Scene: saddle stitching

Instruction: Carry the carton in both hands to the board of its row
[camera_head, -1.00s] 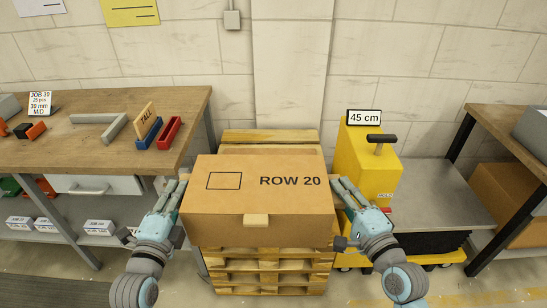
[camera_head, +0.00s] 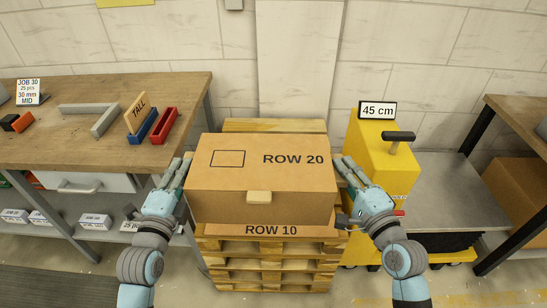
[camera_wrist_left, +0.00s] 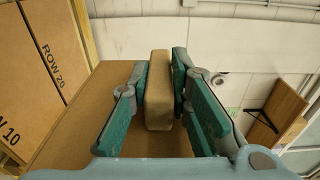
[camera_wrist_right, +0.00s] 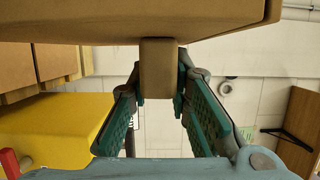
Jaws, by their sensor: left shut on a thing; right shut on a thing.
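The brown carton (camera_head: 262,190), printed ROW 20 on top, is held level between my two grippers over the pallet (camera_head: 270,262). My left gripper (camera_head: 185,172) is shut on the brown block on the carton's left side, which shows between its fingers in the left wrist view (camera_wrist_left: 158,90). My right gripper (camera_head: 340,168) is shut on the matching block in the right wrist view (camera_wrist_right: 157,68). A ROW 10 board (camera_head: 271,230) shows in front of the carton. A ROW 20 board (camera_wrist_left: 50,65) shows below the carton in the left wrist view; the carton hides it from the head.
A workbench (camera_head: 60,145) with trays and a TALL block stands at left. A yellow machine (camera_head: 382,160) with a 45 cm sign stands close right of the pallet. Another bench (camera_head: 515,115) is at far right. A wall is behind.

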